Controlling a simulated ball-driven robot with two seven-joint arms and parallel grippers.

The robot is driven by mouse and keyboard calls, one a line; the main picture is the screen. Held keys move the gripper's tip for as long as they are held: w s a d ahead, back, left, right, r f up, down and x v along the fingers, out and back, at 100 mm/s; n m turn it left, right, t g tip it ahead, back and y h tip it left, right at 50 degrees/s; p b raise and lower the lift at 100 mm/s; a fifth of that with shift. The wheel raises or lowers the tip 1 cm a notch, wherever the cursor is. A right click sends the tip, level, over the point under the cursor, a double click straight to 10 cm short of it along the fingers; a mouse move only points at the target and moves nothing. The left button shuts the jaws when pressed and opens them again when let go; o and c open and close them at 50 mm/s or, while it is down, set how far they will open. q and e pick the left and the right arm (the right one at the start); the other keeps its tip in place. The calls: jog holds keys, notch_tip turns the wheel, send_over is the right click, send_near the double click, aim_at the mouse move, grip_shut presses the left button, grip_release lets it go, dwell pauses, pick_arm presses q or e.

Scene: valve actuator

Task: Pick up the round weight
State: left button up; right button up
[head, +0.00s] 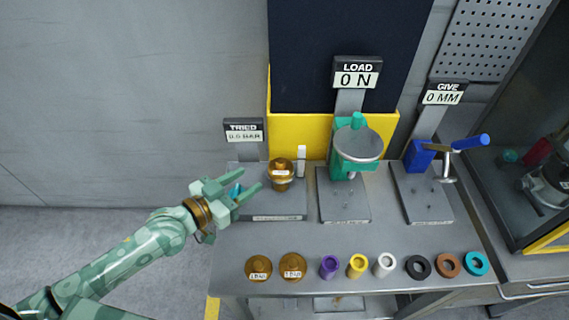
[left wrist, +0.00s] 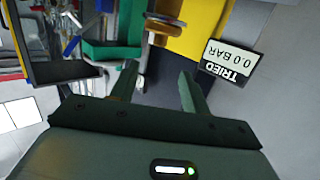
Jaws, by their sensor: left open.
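No thing in view is clearly marked as the round weight. Two round brass pieces with white labels, a left one (head: 258,268) and a right one (head: 292,266), sit at the front left of the bench. Another brass piece (head: 281,172) stands on the left stand and shows partly in the left wrist view (left wrist: 165,26). A round grey plate (head: 358,143) tops the green middle device. My left gripper (head: 249,180) is open and empty, just left of the brass piece on the stand and apart from it. Its two fingers also show in the left wrist view (left wrist: 157,72).
The grey bench (head: 400,238) carries purple (head: 329,267), yellow (head: 357,266) and white (head: 384,264) sleeves, then black (head: 418,267), brown (head: 448,264) and teal (head: 476,263) rings. A blue clamp device (head: 420,158) stands right. Signs read TRIED, LOAD and GIVE.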

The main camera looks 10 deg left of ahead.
aim_at(277, 164)
pick_arm(q)
jog(key=x, duration=0.7)
jog(key=shift+w+f, duration=0.15)
jog(key=x, duration=0.1)
jog(key=b+x, duration=0.1)
jog(key=x, duration=0.3)
jog(key=shift+f, duration=0.35)
pick_arm(e)
jog(key=shift+f, duration=0.8)
pick_arm(q)
grip_shut()
pick_arm(e)
jog(key=shift+s, duration=0.1)
